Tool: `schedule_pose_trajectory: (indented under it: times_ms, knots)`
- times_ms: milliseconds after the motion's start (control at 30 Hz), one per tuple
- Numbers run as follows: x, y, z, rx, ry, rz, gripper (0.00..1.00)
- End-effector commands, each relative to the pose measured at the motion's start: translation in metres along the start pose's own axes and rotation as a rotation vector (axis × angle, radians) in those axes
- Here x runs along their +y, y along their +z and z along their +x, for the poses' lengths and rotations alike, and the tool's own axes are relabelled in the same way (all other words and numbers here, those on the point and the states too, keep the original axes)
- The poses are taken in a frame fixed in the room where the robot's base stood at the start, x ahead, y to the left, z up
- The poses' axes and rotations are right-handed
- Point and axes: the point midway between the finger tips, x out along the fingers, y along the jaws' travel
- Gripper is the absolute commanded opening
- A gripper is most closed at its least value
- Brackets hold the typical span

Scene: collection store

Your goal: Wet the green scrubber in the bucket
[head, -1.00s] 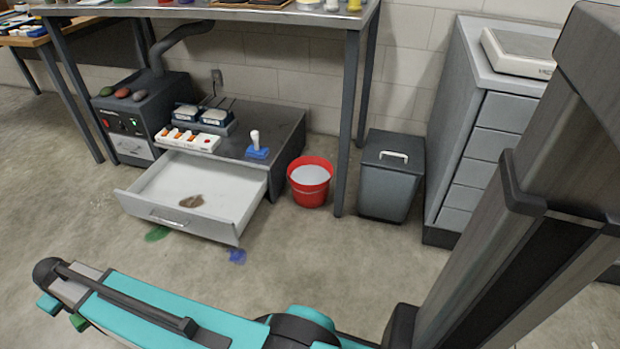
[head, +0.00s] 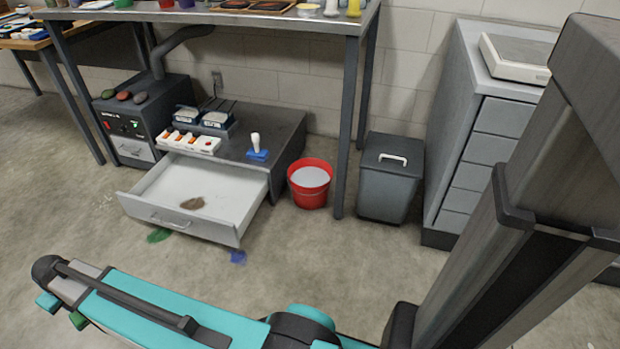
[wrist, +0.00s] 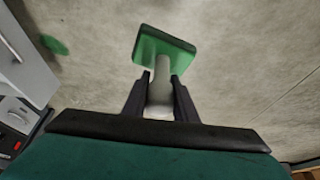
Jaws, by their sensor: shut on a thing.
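My gripper (wrist: 161,90) is shut on the pale handle of the green scrubber (wrist: 165,48) in the wrist view. The scrubber's flat green head points away from the gripper, above the floor. In the head view my arm reaches across the bottom left, and a small green part (head: 78,320) shows below its end; the gripper's fingers are hard to make out there. The red bucket (head: 310,194) stands on the floor under the bench, with pale grey liquid inside. The scrubber is well apart from the bucket.
An open drawer (head: 240,218) juts out left of the bucket, with a brown stain in it. A blue scrubber (head: 257,148) stands on the drawer unit. A bench leg (head: 345,150) and a grey lidded bin (head: 390,180) are right of the bucket. Green (head: 159,235) and blue (head: 238,257) stains mark the floor.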

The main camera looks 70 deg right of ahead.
Motion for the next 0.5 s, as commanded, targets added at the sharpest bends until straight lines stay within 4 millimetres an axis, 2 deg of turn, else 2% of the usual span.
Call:
schedule_pose_trajectory:
  times_ms: [200, 500]
  knots:
    - [0.0, -0.0056, -0.0135, 0.0, 0.0, 0.0, 0.08]
    - [0.0, -0.0058, -0.0135, 0.0, 0.0, 0.0, 0.08]
